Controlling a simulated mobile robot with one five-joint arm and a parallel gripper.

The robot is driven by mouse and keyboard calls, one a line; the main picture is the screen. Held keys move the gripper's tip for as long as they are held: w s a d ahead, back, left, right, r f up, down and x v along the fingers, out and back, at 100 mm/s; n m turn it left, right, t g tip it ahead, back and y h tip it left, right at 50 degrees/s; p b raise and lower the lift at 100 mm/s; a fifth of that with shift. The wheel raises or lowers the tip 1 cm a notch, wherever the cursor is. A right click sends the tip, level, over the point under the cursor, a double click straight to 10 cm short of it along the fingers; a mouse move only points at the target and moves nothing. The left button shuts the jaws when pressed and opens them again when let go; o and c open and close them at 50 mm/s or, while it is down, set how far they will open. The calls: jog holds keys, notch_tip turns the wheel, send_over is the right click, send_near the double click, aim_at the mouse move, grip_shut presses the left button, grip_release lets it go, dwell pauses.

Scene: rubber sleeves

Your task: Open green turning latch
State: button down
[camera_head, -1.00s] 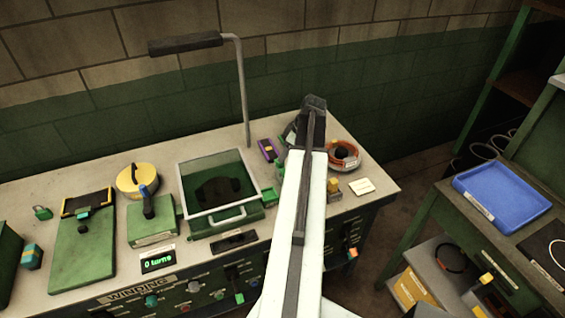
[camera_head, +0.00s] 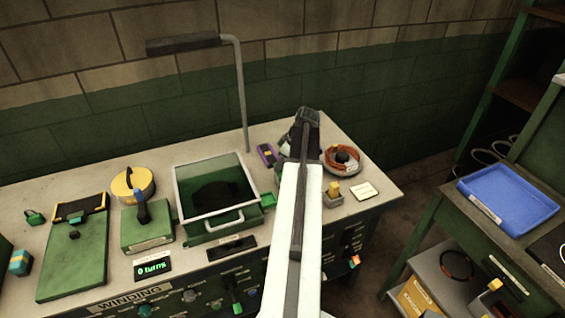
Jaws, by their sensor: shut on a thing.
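A small green block (camera_head: 268,201) sits at the right side of the green box with a clear lid (camera_head: 214,224). It may be the green turning latch, but I cannot tell for sure. My gripper (camera_head: 304,128) is at the far end of my arm, over the back right of the bench, beyond and to the right of the green block. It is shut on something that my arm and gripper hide. The lid of the box looks closed, with a pale handle at its front.
A purple and dark item (camera_head: 267,154) lies left of my gripper. An orange coil in a round dish (camera_head: 342,160) and a yellow-topped part (camera_head: 333,194) are to the right. A green winding device (camera_head: 147,231) and a yellow disc (camera_head: 133,184) stand left.

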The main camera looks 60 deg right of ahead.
jog(key=m, duration=0.1)
jog(key=m+h, duration=0.1)
jog(key=m, duration=0.2)
jog(key=shift+a+h, duration=0.25)
jog(key=shift+h, duration=0.05)
jog(key=m, duration=0.2)
jog(key=m+h, duration=0.1)
jog(key=m, duration=0.1)
jog(key=shift+w+a+g+h, duration=0.1)
jog(key=shift+g+h, duration=0.2)
jog(key=shift+g, duration=0.1)
jog(key=m, duration=0.3)
jog(key=m+g+h, duration=0.1)
jog(key=m, duration=0.1)
jog(key=shift+w+m+g, duration=0.15)
jog(key=shift+m+g, duration=0.15)
jog(key=shift+m, duration=0.1)
jog(key=shift+m+g+h, duration=0.5)
jog(key=shift+m+g, duration=0.2)
jog(key=shift+m, duration=1.2)
jog(key=c, duration=1)
grip_release()
